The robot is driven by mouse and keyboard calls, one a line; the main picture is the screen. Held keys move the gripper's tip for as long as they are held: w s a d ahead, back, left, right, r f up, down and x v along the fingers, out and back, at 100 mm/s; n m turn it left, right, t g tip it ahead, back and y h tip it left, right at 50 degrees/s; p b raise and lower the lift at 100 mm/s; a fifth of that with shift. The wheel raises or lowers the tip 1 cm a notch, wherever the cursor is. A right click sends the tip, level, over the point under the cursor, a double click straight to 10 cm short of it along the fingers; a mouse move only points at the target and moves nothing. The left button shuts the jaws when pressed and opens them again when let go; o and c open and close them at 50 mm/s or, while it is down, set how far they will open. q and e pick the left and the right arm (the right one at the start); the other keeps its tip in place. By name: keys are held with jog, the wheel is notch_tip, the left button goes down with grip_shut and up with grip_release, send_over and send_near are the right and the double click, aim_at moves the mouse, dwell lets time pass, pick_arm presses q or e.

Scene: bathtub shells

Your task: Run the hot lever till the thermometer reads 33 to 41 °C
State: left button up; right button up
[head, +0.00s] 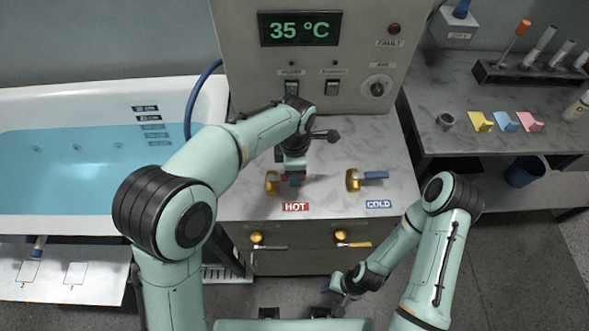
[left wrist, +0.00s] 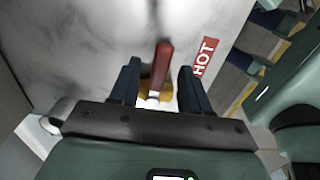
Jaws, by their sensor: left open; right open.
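The thermometer display (head: 300,29) reads 35 °C in green digits. The hot lever (head: 272,183) is a brass valve with a red handle, behind the red HOT label (head: 296,207) on the counter. My left gripper (head: 291,180) is down at this lever and partly hides it in the head view. In the left wrist view the red handle (left wrist: 162,65) stands between the two dark fingers of the left gripper (left wrist: 159,72), with gaps on both sides. My right gripper (head: 328,287) is low in front of the counter, away from the levers, and empty as far as I see.
The cold lever (head: 354,180), brass with a blue handle, stands to the right on the counter. The bathtub (head: 80,92) at left holds blue water. A blue hose (head: 190,100) runs to it. A side bench (head: 440,90) at right carries coloured pieces and a tube rack.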

pick_arm(q)
notch_tip(320, 180, up, 13)
jog(key=p, duration=0.1)
jog(key=shift+f+p, duration=0.15)
jog(key=shift+p, duration=0.15)
pick_arm(e)
jog(key=shift+w+r, duration=1)
jog(key=shift+r, duration=0.1)
